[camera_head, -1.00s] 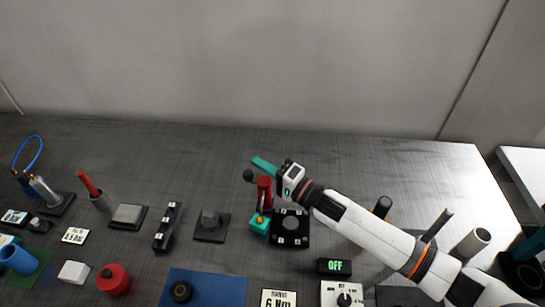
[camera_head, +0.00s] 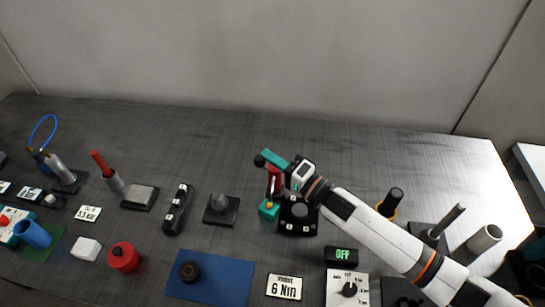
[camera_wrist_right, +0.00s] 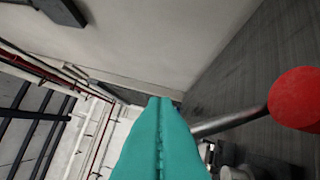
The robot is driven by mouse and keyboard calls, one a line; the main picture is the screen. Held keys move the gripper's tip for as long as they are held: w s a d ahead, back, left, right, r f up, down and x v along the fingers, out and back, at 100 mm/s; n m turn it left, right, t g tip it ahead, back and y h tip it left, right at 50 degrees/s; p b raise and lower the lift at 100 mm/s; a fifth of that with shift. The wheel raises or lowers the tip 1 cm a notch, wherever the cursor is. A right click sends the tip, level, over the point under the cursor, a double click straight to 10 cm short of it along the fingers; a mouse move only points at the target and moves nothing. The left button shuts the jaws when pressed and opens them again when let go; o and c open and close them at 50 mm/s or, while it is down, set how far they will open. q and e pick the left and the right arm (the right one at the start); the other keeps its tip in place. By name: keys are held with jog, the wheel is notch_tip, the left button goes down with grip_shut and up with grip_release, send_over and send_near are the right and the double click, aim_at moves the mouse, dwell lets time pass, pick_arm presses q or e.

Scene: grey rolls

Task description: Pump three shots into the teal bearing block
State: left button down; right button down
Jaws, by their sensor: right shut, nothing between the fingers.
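The small teal bearing block (camera_head: 269,209) sits on the table, with an orange fitting on top. A red pump body (camera_head: 273,183) stands upright over it. A dark round knob (camera_head: 259,161) shows at the pump's upper left. My right gripper (camera_head: 272,157) has its teal fingers shut and empty, beside the pump's top and close to the knob. Whether they touch is unclear. In the right wrist view the closed fingers (camera_wrist_right: 160,140) fill the middle. A red rounded part (camera_wrist_right: 297,98) on a metal rod is at their right. My left gripper is out of view.
A black base (camera_head: 298,217) stands right of the block, under my right wrist. A display (camera_head: 342,256) reads OFF above a dial box (camera_head: 347,290). The table behind is clear.

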jog(key=shift+s+a+f, duration=0.1)
jog(key=shift+s+f, duration=0.05)
jog(key=shift+s, duration=0.05)
jog(key=s+f+n+y+b, duration=0.1)
jog(key=n+b, duration=0.1)
jog(key=s+f+n+y+b, duration=0.1)
jog(key=n+b, duration=0.1)
jog(key=s+f+n+y+b, duration=0.1)
jog(key=n+b, duration=0.1)
jog(key=b, duration=0.1)
jog(key=shift+s+a+f, duration=0.15)
jog(key=shift+a, duration=0.15)
jog(key=shift+s+a+f+n+g+y+b, duration=0.1)
jog(key=shift+s+f+n+g+y+b, duration=0.1)
jog(key=shift+s+f+n+y+b, duration=0.3)
jog(key=shift+s+f+n+g+y+b, duration=0.2)
jog(key=shift+f+n+b, duration=0.15)
jog(key=shift+n, duration=0.35)
